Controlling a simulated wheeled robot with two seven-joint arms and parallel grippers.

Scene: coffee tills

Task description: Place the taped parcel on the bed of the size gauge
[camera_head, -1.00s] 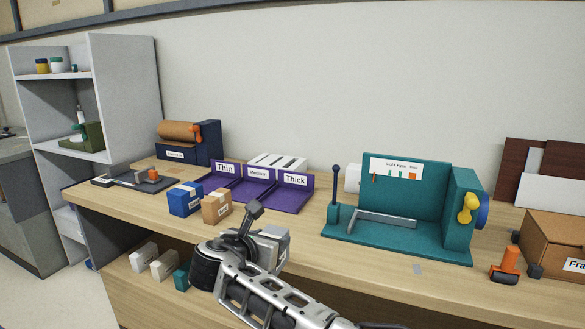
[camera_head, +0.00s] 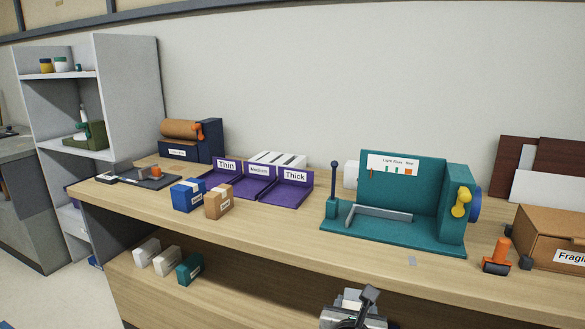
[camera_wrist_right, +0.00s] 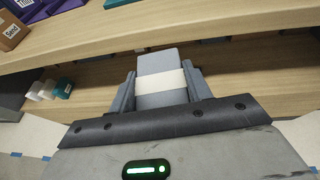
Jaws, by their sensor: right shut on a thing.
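The taped parcel (camera_wrist_right: 158,62) is a grey block with a white tape band. My right gripper (camera_wrist_right: 158,92) is shut on it, with a finger on each side. In the head view this gripper (camera_head: 353,308) is at the bottom edge, in front of the counter and mostly cut off. A teal device (camera_head: 405,205), which looks like the size gauge, stands on the counter, beyond and above the gripper. Its flat bed (camera_head: 385,238) is empty apart from a grey angled fence. A yellow knob is on its right side. My left gripper is not in view.
Blue (camera_head: 187,196) and brown boxes (camera_head: 219,202) stand by purple Thin, Medium and Thick trays (camera_head: 257,185). An orange-handled tool (camera_head: 499,256) and a carton (camera_head: 551,240) are at the right. The counter's front edge (camera_head: 300,262) lies beyond the gripper. Small boxes (camera_head: 165,262) sit on the shelf below.

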